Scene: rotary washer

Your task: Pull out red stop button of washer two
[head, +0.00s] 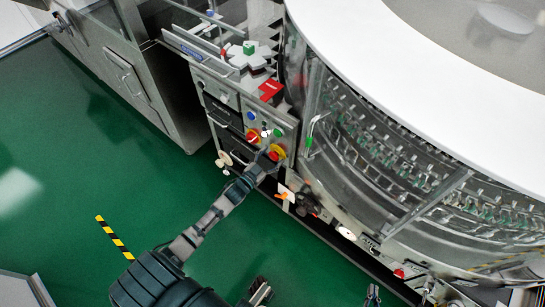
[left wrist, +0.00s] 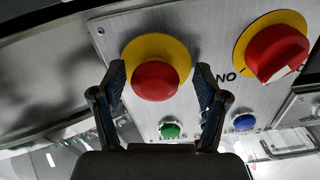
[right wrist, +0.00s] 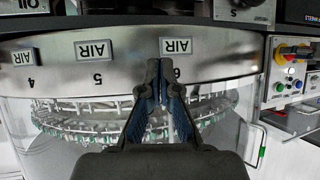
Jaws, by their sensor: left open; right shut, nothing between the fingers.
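The red stop button (left wrist: 155,80) is a round red knob on a yellow ring, on a grey metal panel (left wrist: 205,50). In the head view it is the lower right red-and-yellow control (head: 277,153) on the washer's panel. My left gripper (left wrist: 160,78) is open, with one finger on each side of the red knob in the left wrist view. I cannot tell whether the fingers touch it. My right gripper (right wrist: 160,68) is shut and empty, in front of the round washer's rim (right wrist: 120,50).
A red rotary switch (left wrist: 277,52) on a yellow plate sits beside the stop button. A green button (left wrist: 170,130) and a blue button (left wrist: 244,122) are close to the left fingers. The green floor (head: 80,190) is largely clear on the left.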

